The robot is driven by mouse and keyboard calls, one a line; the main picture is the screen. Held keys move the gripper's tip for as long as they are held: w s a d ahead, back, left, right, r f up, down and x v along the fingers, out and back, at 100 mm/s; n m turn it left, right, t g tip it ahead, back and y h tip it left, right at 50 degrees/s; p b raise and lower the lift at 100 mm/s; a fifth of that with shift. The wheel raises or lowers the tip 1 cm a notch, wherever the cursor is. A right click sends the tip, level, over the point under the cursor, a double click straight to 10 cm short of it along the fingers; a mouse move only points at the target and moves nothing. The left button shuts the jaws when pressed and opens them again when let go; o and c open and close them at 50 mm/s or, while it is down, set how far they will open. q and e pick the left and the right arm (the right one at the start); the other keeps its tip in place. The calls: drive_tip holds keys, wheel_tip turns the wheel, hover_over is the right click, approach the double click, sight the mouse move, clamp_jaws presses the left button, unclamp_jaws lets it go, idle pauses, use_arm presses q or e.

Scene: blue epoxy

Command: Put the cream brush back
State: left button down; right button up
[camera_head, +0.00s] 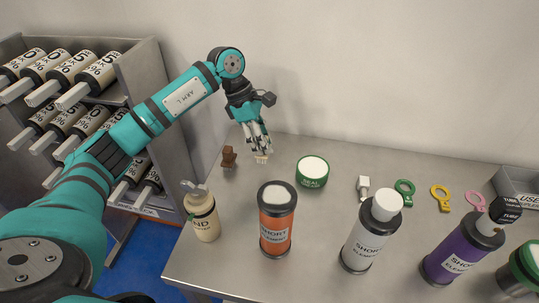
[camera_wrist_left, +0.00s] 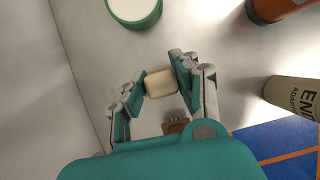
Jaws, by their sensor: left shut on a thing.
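The cream brush (camera_wrist_left: 160,84) is a small pale block between the fingertips of my left gripper (camera_wrist_left: 155,76) in the left wrist view. In the head view, my left gripper (camera_head: 263,146) points down over the back left of the table, shut on the cream brush (camera_head: 262,160), whose lower end peeks out under the fingers. I cannot tell whether it touches the table. A brown brush-like piece (camera_head: 229,157) stands to its left, and it shows partly hidden behind the gripper in the wrist view (camera_wrist_left: 176,126). My right gripper is not in view.
A green-rimmed lid (camera_head: 312,172) lies to the right of the gripper. A small white piece (camera_head: 363,188) and coloured rings lie farther right. A rack (camera_head: 148,75) of cylinders stands left.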

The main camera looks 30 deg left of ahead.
sight(265, 155)
use_arm(q)
wheel_tip(265, 155, down, 3)
drive_tip(key=shift+w+d+r, duration=0.1)
drive_tip(key=shift+d+r, duration=0.05)
wheel_tip(265, 155, down, 3)
drive_tip(key=shift+r+p, duration=0.1)
drive_tip(key=shift+p, duration=0.35)
drive_tip(key=shift+w, duration=0.1)
drive_tip(key=c, duration=1.5)
unclamp_jaws()
drive_tip(key=shift+f, duration=0.25)
drive_tip(key=o, duration=0.5)
drive_tip(key=shift+r, duration=0.3)
drive_tip(key=shift+a+r, duration=0.2)
drive_tip(key=shift+r, duration=0.1)
drive_tip(key=b+v, duration=0.2)
drive_tip(key=v, duration=0.9)
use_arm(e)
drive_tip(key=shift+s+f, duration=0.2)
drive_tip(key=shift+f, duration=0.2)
use_arm(q)
drive_tip(key=shift+r, duration=0.2)
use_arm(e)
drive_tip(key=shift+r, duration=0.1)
